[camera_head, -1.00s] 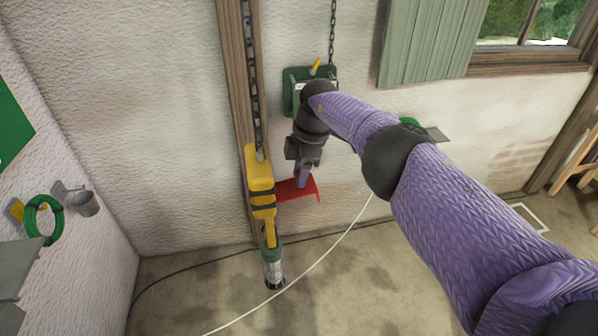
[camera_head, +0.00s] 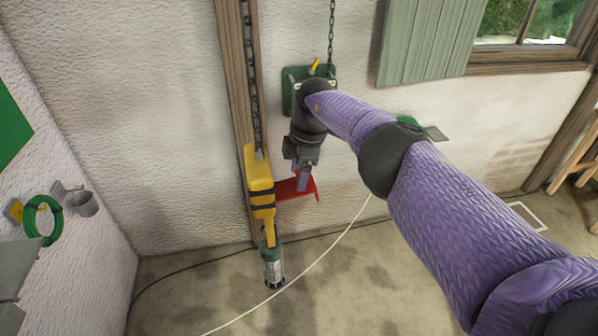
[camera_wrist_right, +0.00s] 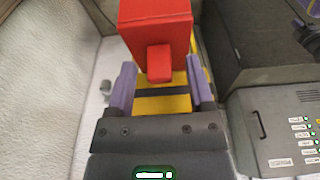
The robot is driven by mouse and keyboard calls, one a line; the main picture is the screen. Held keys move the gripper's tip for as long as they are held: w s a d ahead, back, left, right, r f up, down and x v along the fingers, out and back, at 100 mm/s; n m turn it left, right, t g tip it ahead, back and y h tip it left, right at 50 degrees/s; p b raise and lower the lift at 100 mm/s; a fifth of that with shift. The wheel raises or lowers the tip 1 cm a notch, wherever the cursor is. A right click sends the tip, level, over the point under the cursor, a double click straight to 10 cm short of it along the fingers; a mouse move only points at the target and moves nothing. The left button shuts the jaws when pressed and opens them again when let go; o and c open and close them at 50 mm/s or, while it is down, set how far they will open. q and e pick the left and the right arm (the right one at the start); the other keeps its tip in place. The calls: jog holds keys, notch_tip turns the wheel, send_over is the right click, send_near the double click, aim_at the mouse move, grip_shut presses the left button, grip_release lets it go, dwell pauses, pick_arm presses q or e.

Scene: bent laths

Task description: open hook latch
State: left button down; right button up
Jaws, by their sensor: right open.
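A red bracket-like piece (camera_head: 297,189) sits beside the yellow body in the head view. In the right wrist view a red block (camera_wrist_right: 156,27) with a small red tab (camera_wrist_right: 158,63) is close ahead. My right gripper (camera_wrist_right: 161,83) is open, its two purple fingers on either side below the tab, with gaps visible. In the head view my right gripper (camera_head: 303,181) points down at the red piece, and my arm covers part of the surroundings. No hook can be made out clearly. My left gripper is not in view.
A yellow body (camera_head: 261,180) with dark bands hangs on a chain (camera_head: 252,85) before a wooden post (camera_head: 232,60). A lamp-like cylinder (camera_head: 272,266) hangs beneath it. A white cable (camera_head: 335,245) crosses the floor.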

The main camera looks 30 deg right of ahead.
notch_tip(320, 180, up, 10)
jog(key=d, duration=0.1)
jog(key=shift+s+d+f+b, duration=0.2)
jog(key=shift+s+d+b, duration=0.1)
jog(key=shift+b, duration=0.15)
jog(key=shift+f, duration=0.1)
